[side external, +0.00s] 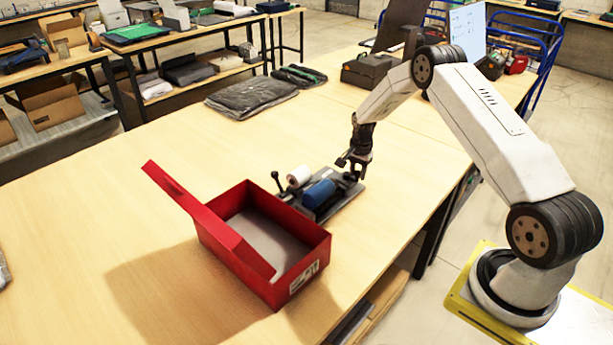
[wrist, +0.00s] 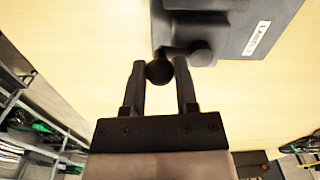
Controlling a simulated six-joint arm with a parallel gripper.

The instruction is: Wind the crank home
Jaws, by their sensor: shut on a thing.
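The crank's round black knob (wrist: 159,72) sits between the two fingertips of my gripper (wrist: 160,68) in the wrist view, and the jaws are shut on it. The knob joins the dark grey device (wrist: 235,22), which carries a white label. In the side view my gripper (side external: 354,170) points down at the right end of the device. There the device shows a blue roller (side external: 318,193), a white roll (side external: 299,176) and a black ball-topped lever (side external: 276,176) at its left. The knob is mostly hidden by the fingers in this view.
An open red box (side external: 310,266) with its lid raised stands just in front of the device. A dark folded garment bag (side external: 250,97) lies behind on the table (side external: 130,235). A dark box (side external: 368,72) stands at the back. Table left of the red box is clear.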

